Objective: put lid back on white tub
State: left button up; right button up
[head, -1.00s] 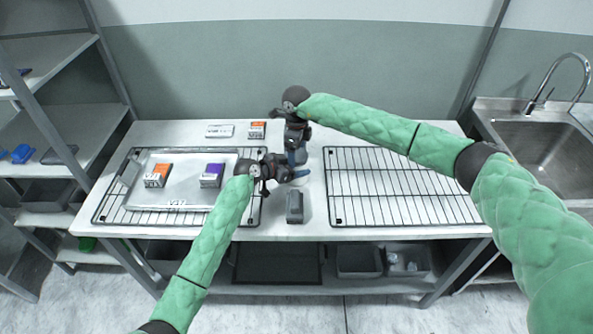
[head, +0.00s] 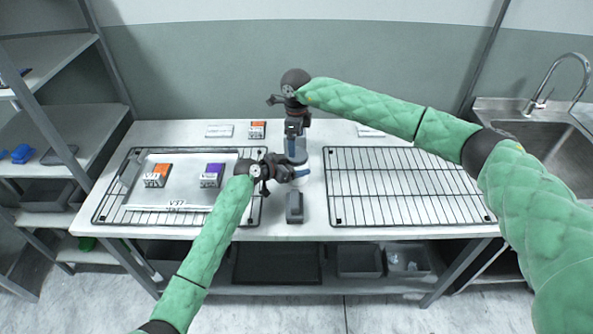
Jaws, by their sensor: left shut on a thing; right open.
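The white tub (head: 298,153) stands on the worktable between the two wire racks, mostly hidden by my grippers. My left gripper (head: 300,174) is shut on the tub's near side, low down. My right gripper (head: 296,136) is open and points down just above the top of the tub. The lid cannot be made out clearly, so I cannot tell whether it sits on the rim.
A dark grey block (head: 294,207) stands in front of the tub. A metal tray (head: 188,196) on the left rack (head: 112,210) holds an orange box (head: 157,175) and a purple box (head: 212,175). The right rack (head: 400,190) is empty.

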jog(key=shift+r+n, duration=1.4)
jog(key=shift+r, duration=0.05)
jog(key=shift+f, duration=0.1)
jog(key=shift+f, duration=3.95)
jog(key=c, duration=1)
jog(key=shift+m, duration=0.9)
jog(key=o, duration=1.1)
jog(key=shift+o, duration=0.2)
